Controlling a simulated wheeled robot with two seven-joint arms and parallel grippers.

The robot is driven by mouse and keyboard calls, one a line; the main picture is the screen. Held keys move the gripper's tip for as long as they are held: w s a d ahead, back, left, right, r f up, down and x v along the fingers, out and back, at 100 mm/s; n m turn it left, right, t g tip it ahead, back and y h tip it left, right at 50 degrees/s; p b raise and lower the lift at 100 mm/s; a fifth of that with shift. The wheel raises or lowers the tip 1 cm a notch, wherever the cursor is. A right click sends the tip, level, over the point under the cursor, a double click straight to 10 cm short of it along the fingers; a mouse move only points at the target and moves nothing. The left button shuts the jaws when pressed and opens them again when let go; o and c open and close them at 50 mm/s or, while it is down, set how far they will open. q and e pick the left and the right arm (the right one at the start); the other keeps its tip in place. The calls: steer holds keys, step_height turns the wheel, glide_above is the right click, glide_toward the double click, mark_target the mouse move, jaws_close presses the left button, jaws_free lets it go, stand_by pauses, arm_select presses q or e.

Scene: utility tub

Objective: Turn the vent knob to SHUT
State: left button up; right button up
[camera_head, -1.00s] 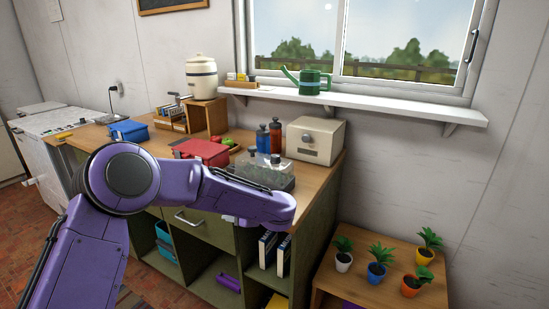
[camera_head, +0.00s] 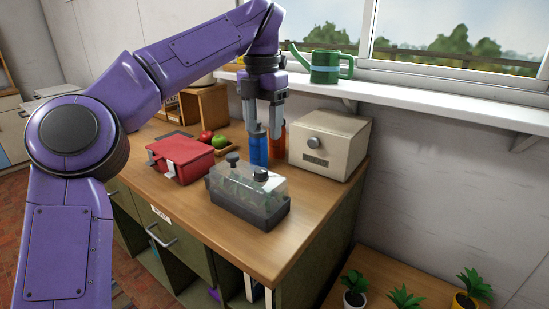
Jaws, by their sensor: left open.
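A small propagator with a clear domed lid (camera_head: 270,190) and dark tray stands on the wooden counter. A dark round knob (camera_head: 260,174) sits on top of the lid at the right; a second dark knob (camera_head: 233,159) is at its left. Which way they are set is too small to tell. My left gripper (camera_head: 264,134) points down, open and empty, above and behind the lid. It is apart from the knobs and appears in front of the blue bottle (camera_head: 259,150). My right gripper is out of view.
A cream box (camera_head: 335,147) with a grey front knob (camera_head: 313,143) stands to the right. An orange-red bottle (camera_head: 279,142) is behind the gripper. The counter front is clear.

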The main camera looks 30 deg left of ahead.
arm_select(q)
steer(key=b, duration=0.3)
glide_above(261, 170)
steer(key=f, duration=0.4)
steer(key=shift+s+f, duration=0.25)
steer(key=shift+f, duration=0.05)
steer(key=f, duration=0.3)
steer(key=f+b, duration=0.1)
steer(key=shift+w+a+f, duration=0.15)
steer(key=shift+w+f, duration=0.2)
steer(key=shift+s+f, duration=0.1)
steer(key=shift+f, duration=0.2)
steer(key=c, duration=1.1)
